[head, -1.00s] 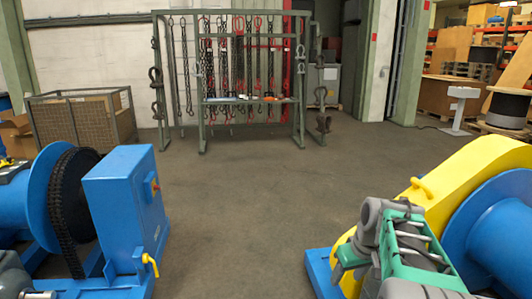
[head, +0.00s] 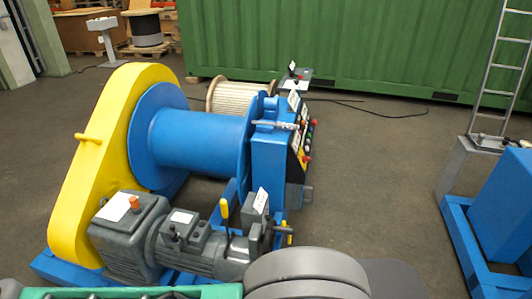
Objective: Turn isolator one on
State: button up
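A winch stands at the left and middle of the head view, with a yellow chain guard (head: 90,170), a blue drum (head: 200,140) and a grey motor unit (head: 195,250). A small grey box with a white tag (head: 256,208) stands by the motor, with yellow levers (head: 225,215) near it. A blue control cabinet (head: 266,165) with coloured buttons and labels on its sloped face is behind. I cannot tell which part is isolator one, and no label is readable. Green and grey parts of my arm cross the bottom edge; my gripper's fingers are not in view.
Another blue machine (head: 505,220) stands at the right, by a grey pedestal (head: 466,170) and a ladder (head: 500,70). A rope reel (head: 243,102) and green container (head: 350,45) are behind the winch. The floor (head: 385,190) between the machines is clear.

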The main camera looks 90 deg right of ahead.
aim_at(304, 158)
jog(key=k, duration=0.7)
jog(key=u, duration=1.05)
jog(key=i, duration=0.8)
jog(key=z, duration=4.4)
jog(key=i, duration=0.5)
jog(key=u, duration=0.05)
jog(key=k, duration=0.5)
jog(key=z, duration=0.85)
jog(key=i, duration=1.85)
